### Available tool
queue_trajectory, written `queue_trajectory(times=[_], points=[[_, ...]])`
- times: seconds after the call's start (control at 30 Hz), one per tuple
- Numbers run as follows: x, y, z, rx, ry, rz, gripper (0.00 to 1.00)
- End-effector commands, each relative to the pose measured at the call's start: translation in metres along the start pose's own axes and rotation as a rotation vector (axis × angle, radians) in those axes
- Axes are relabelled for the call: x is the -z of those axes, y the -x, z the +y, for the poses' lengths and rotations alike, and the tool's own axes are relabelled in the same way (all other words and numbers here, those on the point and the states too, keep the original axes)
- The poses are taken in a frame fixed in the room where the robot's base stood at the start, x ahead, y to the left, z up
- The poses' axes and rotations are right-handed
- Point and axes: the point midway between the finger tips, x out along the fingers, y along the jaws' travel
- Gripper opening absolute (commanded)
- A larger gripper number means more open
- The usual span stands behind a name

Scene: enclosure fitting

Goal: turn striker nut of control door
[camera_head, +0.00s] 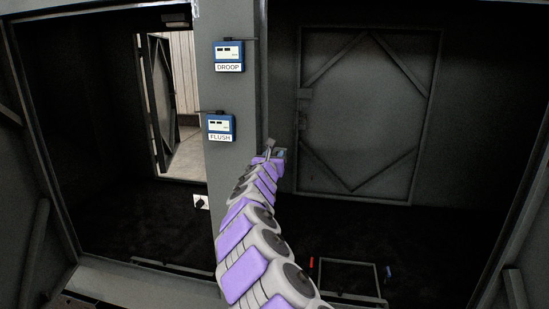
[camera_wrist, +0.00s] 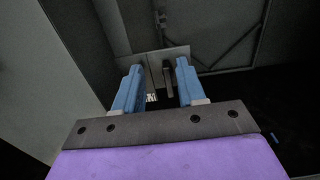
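My gripper (camera_head: 273,153) is at the right edge of the grey centre post in the head view, small and partly hidden by my arm. In the wrist view my gripper (camera_wrist: 158,66) has its two blue fingers spread apart. A grey bracket plate (camera_wrist: 152,57) lies just beyond the fingertips. A thin dark upright piece (camera_wrist: 168,78), perhaps the striker part, shows between the fingers, nearer the right one. I cannot make out the nut itself or any contact. A braced grey door panel (camera_head: 365,115) stands behind on the right; I cannot tell if it is the control door.
The centre post (camera_head: 238,150) carries two blue gauge boxes, DROOP (camera_head: 228,56) and FLUSH (camera_head: 220,128). Dark openings lie either side. A floor frame (camera_head: 348,262), a red piece (camera_head: 311,263) and a blue piece (camera_head: 388,272) lie low right. A white plate (camera_head: 201,202) is low left of the post.

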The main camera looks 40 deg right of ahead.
Motion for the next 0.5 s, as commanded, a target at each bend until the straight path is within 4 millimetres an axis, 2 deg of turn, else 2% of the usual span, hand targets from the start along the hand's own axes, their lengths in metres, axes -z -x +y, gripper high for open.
queue_trajectory(times=[0.17, 0.5], points=[[0.002, -0.0036, -0.0044, 0.001, -0.003, 0.004, 0.39], [0.0022, -0.0035, -0.0045, 0.002, -0.003, 0.004, 0.06]])
